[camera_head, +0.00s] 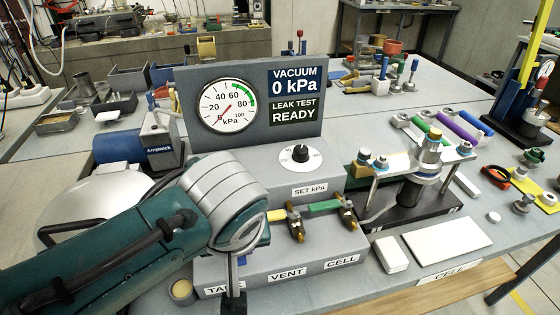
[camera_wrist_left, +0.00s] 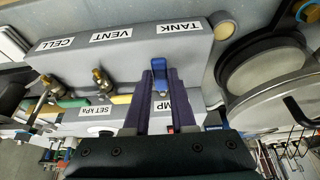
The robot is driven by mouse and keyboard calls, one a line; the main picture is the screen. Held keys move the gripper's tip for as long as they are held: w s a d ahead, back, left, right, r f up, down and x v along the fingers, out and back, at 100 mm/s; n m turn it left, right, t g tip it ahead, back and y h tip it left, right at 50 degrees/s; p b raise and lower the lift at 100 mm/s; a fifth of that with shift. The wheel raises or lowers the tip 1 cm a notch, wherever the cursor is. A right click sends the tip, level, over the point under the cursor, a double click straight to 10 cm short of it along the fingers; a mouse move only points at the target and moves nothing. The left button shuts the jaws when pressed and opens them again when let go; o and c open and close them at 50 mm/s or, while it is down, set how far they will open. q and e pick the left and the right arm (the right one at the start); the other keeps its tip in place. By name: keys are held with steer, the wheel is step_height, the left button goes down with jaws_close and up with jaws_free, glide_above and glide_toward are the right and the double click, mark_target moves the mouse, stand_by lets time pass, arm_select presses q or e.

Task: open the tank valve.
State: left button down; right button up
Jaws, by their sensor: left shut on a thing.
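The tank valve's blue handle (camera_wrist_left: 159,66) shows in the left wrist view by the TANK label (camera_wrist_left: 179,27) on the grey manifold block (camera_head: 290,268). My left gripper (camera_wrist_left: 161,82) is shut on this handle, with its two purple fingers on either side. In the head view my green left arm (camera_head: 110,240) hides the tank valve and part of its label. The vent valve with a yellow handle (camera_head: 276,215) and the cell valve with a green handle (camera_head: 322,208) stand to the right of it. My right gripper is in neither view.
A blue pump (camera_head: 125,149) stands at the left. A metal cell (camera_head: 417,170) on a black base stands right of the block.

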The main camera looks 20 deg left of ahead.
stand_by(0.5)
arm_select(q)
steer(key=c, duration=0.7)
jaws_free()
steer(key=shift+w, duration=0.1)
steer(key=shift+c, duration=0.2)
steer(key=shift+d, duration=0.1)
steer(key=p+v, duration=0.2)
steer(key=v, duration=0.8)
steer(key=shift+f, duration=0.1)
